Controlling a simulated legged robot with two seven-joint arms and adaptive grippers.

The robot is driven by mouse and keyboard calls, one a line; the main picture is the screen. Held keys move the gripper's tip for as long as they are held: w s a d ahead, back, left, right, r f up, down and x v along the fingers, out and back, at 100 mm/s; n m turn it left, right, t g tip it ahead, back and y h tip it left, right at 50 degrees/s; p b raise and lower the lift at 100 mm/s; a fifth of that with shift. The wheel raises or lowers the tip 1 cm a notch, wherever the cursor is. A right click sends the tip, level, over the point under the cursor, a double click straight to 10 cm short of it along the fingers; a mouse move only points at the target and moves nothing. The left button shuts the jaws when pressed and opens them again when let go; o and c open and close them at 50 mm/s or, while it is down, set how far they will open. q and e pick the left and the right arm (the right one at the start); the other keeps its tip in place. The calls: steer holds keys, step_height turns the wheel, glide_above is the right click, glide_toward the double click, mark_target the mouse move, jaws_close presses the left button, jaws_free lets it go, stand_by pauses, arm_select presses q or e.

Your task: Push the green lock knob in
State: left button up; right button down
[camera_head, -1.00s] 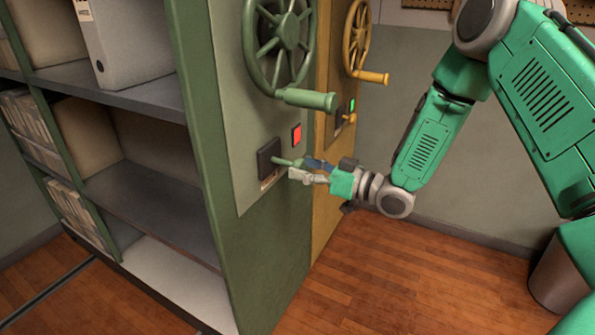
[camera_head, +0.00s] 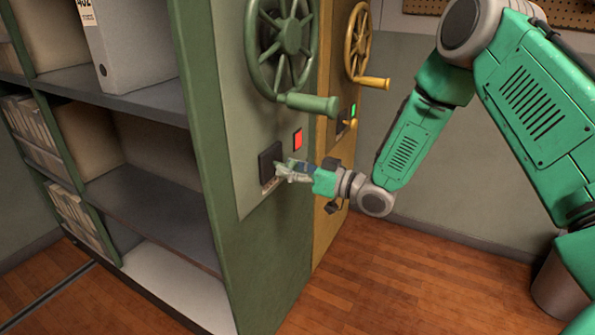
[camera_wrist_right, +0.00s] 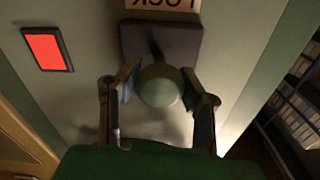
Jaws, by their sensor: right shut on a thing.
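The green lock knob (camera_wrist_right: 161,86) has a round end and sits on a dark square plate (camera_wrist_right: 160,42) marked LOCK, in the right wrist view. In the head view the plate (camera_head: 270,164) is on the green cabinet's end panel, and the fingers mostly hide the knob. My right gripper (camera_head: 283,171) is close to the plate, its fingers shut around the knob. In the right wrist view the two fingers (camera_wrist_right: 160,90) stand on either side of the knob. My left gripper is not in view.
A red light (camera_head: 297,139) is lit beside the lock. A green handwheel (camera_head: 287,45) with a crank handle (camera_head: 309,104) is above it. A yellow cabinet with its own wheel (camera_head: 358,40) and a green light (camera_head: 352,110) stands behind. Open shelves are at left; the wooden floor is clear.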

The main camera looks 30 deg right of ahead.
steer(key=shift+w+a, duration=0.2)
steer(key=shift+w, duration=0.35)
steer(key=c, duration=1)
jaws_free()
steer(key=v, duration=1.2)
steer(key=shift+f, duration=0.1)
steer(key=shift+w, duration=0.1)
